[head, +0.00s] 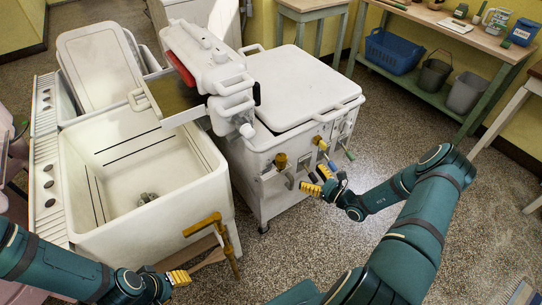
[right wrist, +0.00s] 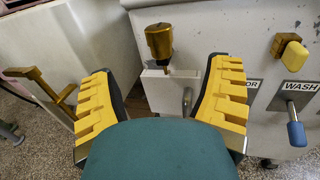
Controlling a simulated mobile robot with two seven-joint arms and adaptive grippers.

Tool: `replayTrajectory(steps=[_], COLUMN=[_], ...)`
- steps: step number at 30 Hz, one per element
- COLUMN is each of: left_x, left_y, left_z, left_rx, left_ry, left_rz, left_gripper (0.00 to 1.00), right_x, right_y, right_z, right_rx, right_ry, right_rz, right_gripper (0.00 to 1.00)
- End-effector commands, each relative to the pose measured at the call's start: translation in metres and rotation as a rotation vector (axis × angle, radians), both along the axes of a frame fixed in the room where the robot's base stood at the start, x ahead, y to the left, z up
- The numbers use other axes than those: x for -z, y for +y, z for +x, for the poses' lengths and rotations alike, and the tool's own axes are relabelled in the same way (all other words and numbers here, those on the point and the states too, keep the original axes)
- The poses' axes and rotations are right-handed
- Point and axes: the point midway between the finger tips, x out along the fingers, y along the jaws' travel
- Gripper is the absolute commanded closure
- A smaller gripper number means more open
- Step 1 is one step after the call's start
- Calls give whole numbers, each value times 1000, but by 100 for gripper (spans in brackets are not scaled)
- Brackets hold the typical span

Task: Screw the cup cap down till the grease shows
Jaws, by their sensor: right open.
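The brass grease cup with its cap (right wrist: 160,42) stands upright above a white bracket on the washer's front, in the right wrist view. It also shows in the head view (head: 281,161) at the washer's near left corner. My right gripper (head: 318,180) is open and empty, a little right of the cup in the head view. In the right wrist view its yellow-padded fingers (right wrist: 162,80) stand apart, with the cup showing beyond the gap between them. No grease can be made out. My left gripper (head: 176,278) is low in front of the tub, its opening unclear.
The white washer (head: 300,85) has a yellow knob (right wrist: 294,56) and a blue-tipped lever (right wrist: 297,133) right of the cup. The wringer (head: 215,65) rises behind. A brown pipe (head: 228,240) stands by the white tub (head: 140,220).

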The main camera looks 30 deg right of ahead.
Motion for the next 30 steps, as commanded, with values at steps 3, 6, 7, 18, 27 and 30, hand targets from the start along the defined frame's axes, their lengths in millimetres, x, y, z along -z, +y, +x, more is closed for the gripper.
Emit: replayTrajectory(steps=[3,6,7,18,27,30], left_x=[2,4,5,13,16,16], left_y=[0,0,0,0,0,0], left_z=[-1,-1,-1,-3,-2,-2], left_rx=[0,2,2,6,5,5], left_ry=[1,2,2,6,5,4], left_rz=[0,0,0,-2,-1,-1], left_gripper=[53,53,53,53,53,53], right_x=[0,0,0,1,0,0], right_y=[7,13,15,39,47,47], right_z=[14,31,37,102,125,127], right_rx=[-6,-8,-9,-9,-7,-7], right_ry=[-2,-3,-3,0,2,2], right_rz=[0,-1,-1,-1,-2,-2], right_gripper=[22,22,22,22,22,22])
